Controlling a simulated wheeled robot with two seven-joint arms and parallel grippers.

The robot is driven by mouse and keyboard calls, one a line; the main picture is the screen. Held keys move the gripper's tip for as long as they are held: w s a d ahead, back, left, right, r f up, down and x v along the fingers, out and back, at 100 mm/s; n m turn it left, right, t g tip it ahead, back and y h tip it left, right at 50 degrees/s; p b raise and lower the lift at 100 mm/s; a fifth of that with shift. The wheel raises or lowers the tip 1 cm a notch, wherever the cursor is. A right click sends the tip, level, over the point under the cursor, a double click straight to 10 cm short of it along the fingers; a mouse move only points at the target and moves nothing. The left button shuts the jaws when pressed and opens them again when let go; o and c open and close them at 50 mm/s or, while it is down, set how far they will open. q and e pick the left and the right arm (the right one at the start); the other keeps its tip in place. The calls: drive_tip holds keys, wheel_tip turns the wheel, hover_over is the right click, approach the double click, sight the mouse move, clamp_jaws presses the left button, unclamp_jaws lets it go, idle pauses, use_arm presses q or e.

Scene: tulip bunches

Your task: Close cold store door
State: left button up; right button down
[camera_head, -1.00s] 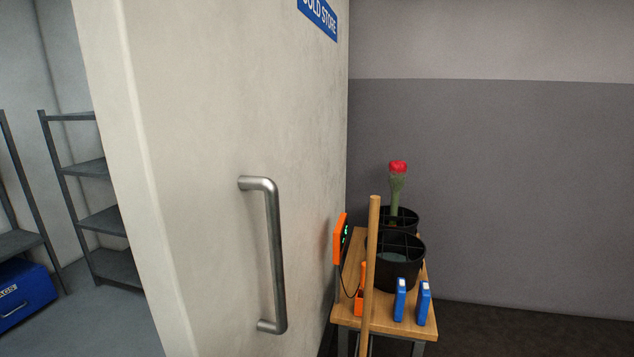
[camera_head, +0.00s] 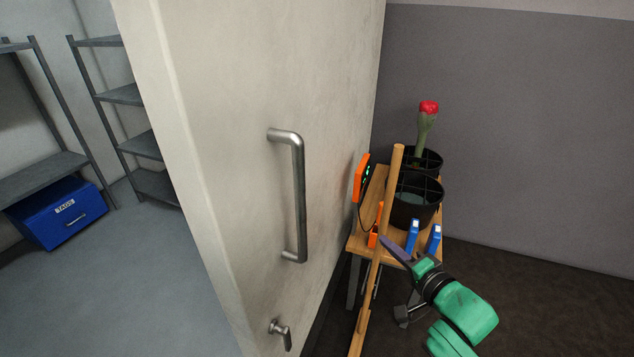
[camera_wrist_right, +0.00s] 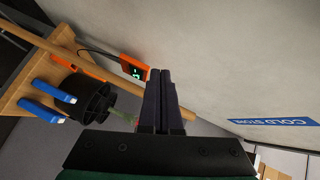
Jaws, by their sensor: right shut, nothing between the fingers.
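The cold store door (camera_head: 230,110) is a thick pale slab standing open, with the store's inside visible to its left. A metal bar handle (camera_head: 300,200) is on its face, and a small lever (camera_head: 281,333) sits lower down. My right gripper (camera_head: 386,241) is right of the handle and apart from it, in front of the table. Its fingers are together and empty, also in the right wrist view (camera_wrist_right: 160,75). That view shows the door face (camera_wrist_right: 230,60) beyond the fingers and the blue cold store sign (camera_wrist_right: 273,122). My left gripper is not in view.
A wooden table (camera_head: 398,248) right of the door holds black buckets (camera_head: 414,208), a tulip bunch (camera_head: 427,125), blue items (camera_head: 413,236) and an orange device (camera_head: 361,178). A wooden pole (camera_head: 388,200) leans before it. Shelves (camera_head: 120,95) and a blue box (camera_head: 58,215) are inside the store.

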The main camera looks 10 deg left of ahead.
drive_tip(key=s+a+r+m+y+p, duration=0.1)
drive_tip(key=s+a+r+y, duration=0.2)
drive_tip(key=r, duration=0.4)
drive_tip(key=s+a+r+y, duration=0.2)
drive_tip(key=s+a+r, duration=0.25)
drive_tip(key=r, duration=0.25)
use_arm(q)
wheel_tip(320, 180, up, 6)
drive_tip(key=p, duration=0.4)
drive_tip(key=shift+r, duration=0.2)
use_arm(e)
drive_tip(key=w+a, duration=0.4)
drive_tip(key=a, duration=0.4)
drive_tip(key=shift+w+a+g, duration=0.25)
drive_tip(key=shift+a+g, duration=0.1)
drive_tip(key=shift+g, duration=0.05)
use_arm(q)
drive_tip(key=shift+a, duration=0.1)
use_arm(e)
drive_tip(key=shift+w+h, duration=0.1)
drive_tip(key=shift+h, duration=0.2)
